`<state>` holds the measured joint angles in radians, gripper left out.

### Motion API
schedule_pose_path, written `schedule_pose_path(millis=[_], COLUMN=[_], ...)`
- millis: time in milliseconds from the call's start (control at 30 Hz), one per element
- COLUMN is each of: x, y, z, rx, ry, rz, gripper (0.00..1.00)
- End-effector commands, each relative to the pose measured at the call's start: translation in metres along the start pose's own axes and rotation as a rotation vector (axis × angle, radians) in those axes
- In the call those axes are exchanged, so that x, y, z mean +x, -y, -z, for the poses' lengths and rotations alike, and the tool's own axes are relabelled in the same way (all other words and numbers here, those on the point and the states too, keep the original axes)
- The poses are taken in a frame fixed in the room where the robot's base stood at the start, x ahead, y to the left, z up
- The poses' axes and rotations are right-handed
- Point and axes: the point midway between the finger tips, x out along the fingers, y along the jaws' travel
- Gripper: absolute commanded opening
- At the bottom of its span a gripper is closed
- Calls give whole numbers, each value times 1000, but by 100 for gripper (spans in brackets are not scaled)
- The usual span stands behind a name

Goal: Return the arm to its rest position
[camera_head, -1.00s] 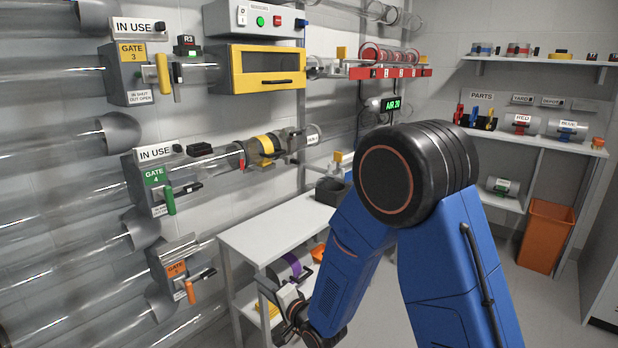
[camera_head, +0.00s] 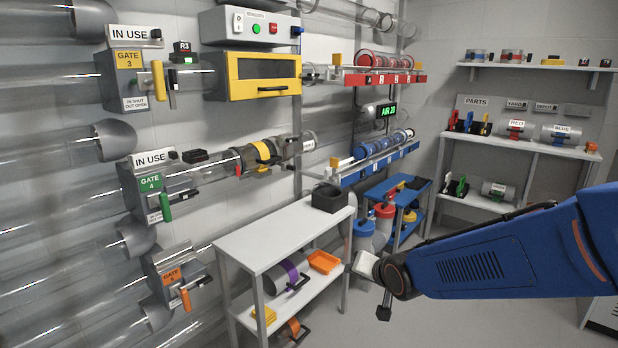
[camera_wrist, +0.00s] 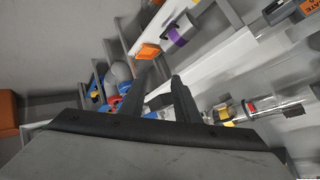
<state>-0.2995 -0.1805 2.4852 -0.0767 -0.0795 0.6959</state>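My gripper (camera_wrist: 159,80) shows in the wrist view as two dark fingers with a gap between them and nothing held. In the head view, my blue arm (camera_head: 480,268) reaches in from the right edge, roughly level. Its wrist end (camera_head: 392,276) hangs in the air to the right of the white-topped bench (camera_head: 275,236), apart from it. The fingers themselves cannot be made out clearly in the head view.
A black box (camera_head: 329,198) stands on the bench; a purple-banded tube (camera_head: 287,276) and an orange tray (camera_head: 324,262) are on its lower shelf. A blue cart (camera_head: 398,194) stands behind my wrist. Gate units and clear tubes line the left wall. Parts shelves are at the back right.

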Motion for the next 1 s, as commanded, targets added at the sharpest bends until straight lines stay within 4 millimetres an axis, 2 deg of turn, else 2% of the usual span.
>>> schedule_pose_path(millis=[33,167,367,567,800,1000], x=[-15,-51,-109,-169,-237,-271], y=[-10,-36,-73,-106,-135,-147], z=[4,3,-8,-29,-67,-92], rx=[-18,-76,-158,-235,-316,-358], ry=[4,41,115,204,325,398], rz=[-25,-95,-187,-261,-316,-334], gripper=[29,29,29,29,29,29])
